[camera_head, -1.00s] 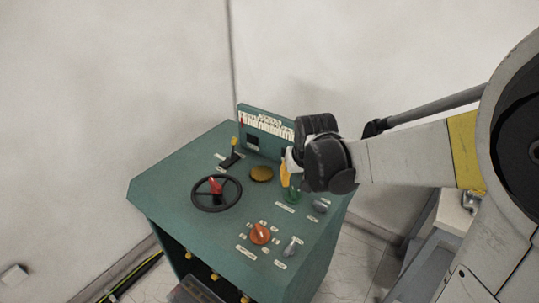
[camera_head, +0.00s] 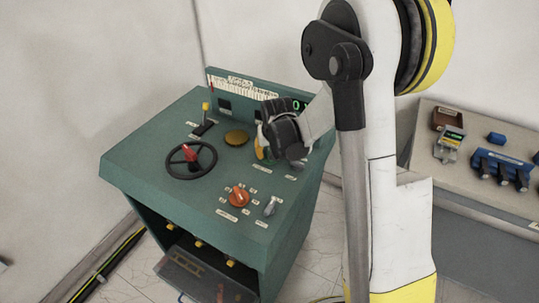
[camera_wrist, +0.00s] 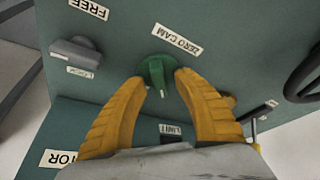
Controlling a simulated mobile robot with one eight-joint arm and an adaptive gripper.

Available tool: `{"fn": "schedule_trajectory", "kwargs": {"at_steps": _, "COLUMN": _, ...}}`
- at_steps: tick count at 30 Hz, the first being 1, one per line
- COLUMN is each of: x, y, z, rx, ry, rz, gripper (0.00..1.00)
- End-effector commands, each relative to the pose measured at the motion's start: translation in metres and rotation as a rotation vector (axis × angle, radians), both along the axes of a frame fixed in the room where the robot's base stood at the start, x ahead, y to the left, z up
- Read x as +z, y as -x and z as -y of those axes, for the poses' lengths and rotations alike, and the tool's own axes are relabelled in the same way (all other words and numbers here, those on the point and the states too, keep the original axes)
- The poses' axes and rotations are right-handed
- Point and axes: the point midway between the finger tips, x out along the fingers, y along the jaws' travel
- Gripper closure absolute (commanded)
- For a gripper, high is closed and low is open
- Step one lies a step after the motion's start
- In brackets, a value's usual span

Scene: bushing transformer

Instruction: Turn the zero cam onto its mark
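The zero cam is a green knob (camera_wrist: 156,72) on the panel, just below the ZERO CAM label (camera_wrist: 178,39) in the wrist view. A short pale mark shows on the knob's lower edge. My gripper (camera_wrist: 162,78) has its two yellow fingers spread, with a tip at either side of the knob. A gap shows between the fingers; whether the tips touch the knob is unclear. In the head view my gripper (camera_head: 263,150) is over the right part of the green console (camera_head: 165,125) and mostly hides the knob.
A black handwheel (camera_head: 191,160), a brass disc (camera_head: 236,137), an orange knob (camera_head: 238,196) and a grey switch (camera_head: 270,206) share the console top. A grey knob (camera_wrist: 76,52) is left of the zero cam in the wrist view. A bench (camera_head: 440,175) stands at the right.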

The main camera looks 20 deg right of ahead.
Motion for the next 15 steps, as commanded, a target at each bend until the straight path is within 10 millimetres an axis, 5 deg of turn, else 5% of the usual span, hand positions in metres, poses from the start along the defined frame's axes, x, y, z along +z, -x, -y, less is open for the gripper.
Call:
{"fn": "schedule_trajectory", "kwargs": {"at_steps": 9, "x": -0.0025, "y": -0.0011, "z": 0.0003, "rx": 0.000, "ry": 0.000, "rz": 0.000, "gripper": 0.64}}
{"fn": "schedule_trajectory", "kwargs": {"at_steps": 13, "x": -0.0024, "y": -0.0011, "z": 0.0002, "rx": 0.000, "ry": 0.000, "rz": 0.000, "gripper": 1.00}}
{"fn": "schedule_trajectory", "kwargs": {"at_steps": 15, "x": -0.0024, "y": -0.0010, "z": 0.0003, "rx": 0.000, "ry": 0.000, "rz": 0.000, "gripper": 1.00}}
